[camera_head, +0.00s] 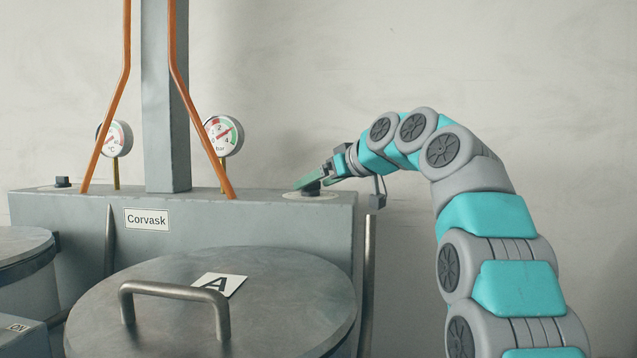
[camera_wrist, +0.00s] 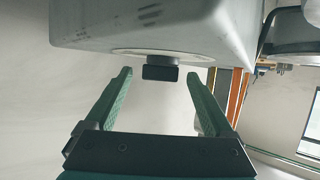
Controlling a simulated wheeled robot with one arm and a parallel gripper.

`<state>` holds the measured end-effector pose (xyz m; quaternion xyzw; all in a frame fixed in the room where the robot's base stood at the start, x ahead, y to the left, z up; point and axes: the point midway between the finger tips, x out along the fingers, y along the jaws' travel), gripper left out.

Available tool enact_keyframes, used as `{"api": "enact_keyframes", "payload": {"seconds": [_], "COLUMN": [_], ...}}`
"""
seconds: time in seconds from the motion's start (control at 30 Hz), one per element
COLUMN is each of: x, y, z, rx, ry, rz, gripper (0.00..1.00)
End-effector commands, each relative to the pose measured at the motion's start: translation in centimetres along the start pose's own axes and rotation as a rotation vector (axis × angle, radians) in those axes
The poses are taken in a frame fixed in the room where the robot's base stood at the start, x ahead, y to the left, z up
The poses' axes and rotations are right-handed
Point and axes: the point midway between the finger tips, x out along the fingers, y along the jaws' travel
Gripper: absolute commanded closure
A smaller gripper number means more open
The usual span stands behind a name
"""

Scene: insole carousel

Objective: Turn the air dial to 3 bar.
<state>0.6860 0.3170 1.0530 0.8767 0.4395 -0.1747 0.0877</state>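The air dial (camera_head: 310,191) is a small dark knob on a pale disc, on top of the grey housing at its right end. In the wrist view the knob (camera_wrist: 161,73) appears upside down as a black block below the housing. My gripper (camera_head: 313,181) is at the knob, its green fingers partly covering it. In the wrist view my gripper (camera_wrist: 160,73) is open, with one fingertip on each side of the knob and visible gaps between. The bar gauge (camera_head: 224,135) has a white face and a red needle; its exact reading is too small to tell.
A second gauge (camera_head: 115,138), marked °C, stands left of the grey column (camera_head: 166,100). Orange pipes (camera_head: 188,90) run down to the housing (camera_head: 260,208). A round lid (camera_head: 275,290) with a bar handle and an A label lies in front.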

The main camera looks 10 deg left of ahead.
Motion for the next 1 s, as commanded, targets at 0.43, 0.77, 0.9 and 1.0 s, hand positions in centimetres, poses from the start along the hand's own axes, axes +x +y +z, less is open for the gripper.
{"api": "enact_keyframes", "payload": {"seconds": [0.43,0.77,0.9,1.0], "x": [-1.9,-6.9,-7.8,-7.8], "y": [-0.1,0.0,0.0,0.0], "z": [-0.1,0.0,0.0,0.0], "rx": [-0.001,0.000,0.000,0.000], "ry": [0.004,0.002,0.002,0.001], "rz": [0.001,0.001,0.001,0.000], "gripper": [0.12,0.12,0.12,0.12]}}
